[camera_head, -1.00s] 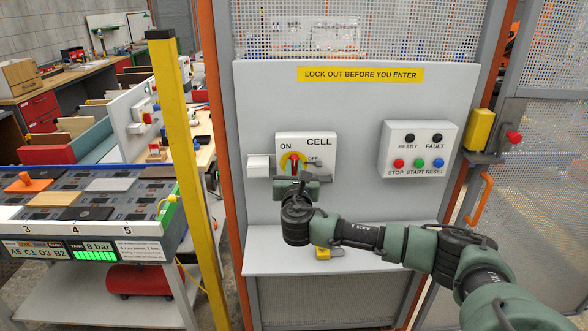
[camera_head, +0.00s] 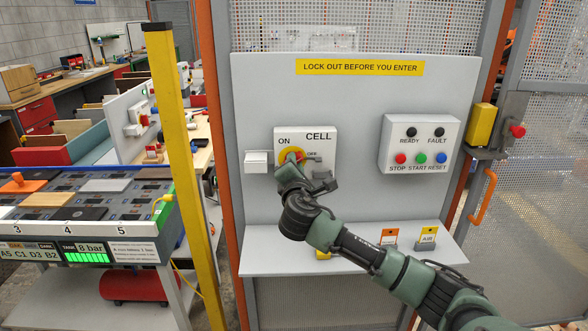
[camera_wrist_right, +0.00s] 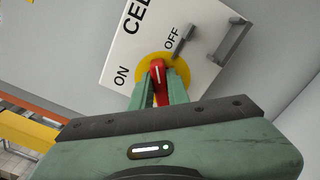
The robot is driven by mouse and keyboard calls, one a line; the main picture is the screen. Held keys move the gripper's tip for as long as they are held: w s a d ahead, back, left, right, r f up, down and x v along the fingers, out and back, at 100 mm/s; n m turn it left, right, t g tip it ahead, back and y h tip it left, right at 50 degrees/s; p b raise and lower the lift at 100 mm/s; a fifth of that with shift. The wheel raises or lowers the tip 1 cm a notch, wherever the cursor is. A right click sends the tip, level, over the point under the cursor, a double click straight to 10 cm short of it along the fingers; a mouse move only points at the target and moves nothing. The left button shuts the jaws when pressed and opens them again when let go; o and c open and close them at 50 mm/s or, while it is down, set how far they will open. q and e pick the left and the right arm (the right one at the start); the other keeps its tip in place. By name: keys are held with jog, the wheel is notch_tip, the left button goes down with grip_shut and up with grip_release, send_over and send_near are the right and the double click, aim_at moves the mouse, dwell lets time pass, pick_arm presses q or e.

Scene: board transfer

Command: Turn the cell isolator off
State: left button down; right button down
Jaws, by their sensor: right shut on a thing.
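The cell isolator (camera_head: 320,138) is a pale plate marked CELL, ON and OFF on the grey panel. Its red handle (camera_wrist_right: 157,72) sits on a yellow disc (camera_wrist_right: 181,70), and in the wrist view it lies slanted toward the OFF side, clear of ON. My right gripper (camera_wrist_right: 158,92) is shut on the red handle, with one green finger on each side. In the head view the right gripper (camera_head: 291,166) hides part of the handle and disc. My left gripper is in neither view.
A white box (camera_head: 257,161) sits left of the isolator. A button box (camera_head: 419,146) is to its right. The shelf (camera_head: 285,262) below holds an orange tag (camera_head: 389,237) and a yellow AIR tag (camera_head: 428,235). A yellow post (camera_head: 177,150) stands at left.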

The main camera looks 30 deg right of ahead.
jog(key=shift+f+m+b, duration=0.15)
jog(key=shift+m+b, duration=0.6)
jog(key=shift+m, duration=1.05)
jog(key=shift+f+m+b, duration=0.15)
jog(key=shift+m+b, duration=0.55)
jog(key=shift+m, duration=1.1)
jog(key=c, duration=1.4)
grip_release()
jog(key=shift+o, duration=0.2)
jog(key=shift+s+r, duration=0.1)
jog(key=b+v, duration=0.1)
jog(key=v, duration=0.6)
jog(key=shift+s+b, duration=0.35)
jog(key=shift+a, duration=0.15)
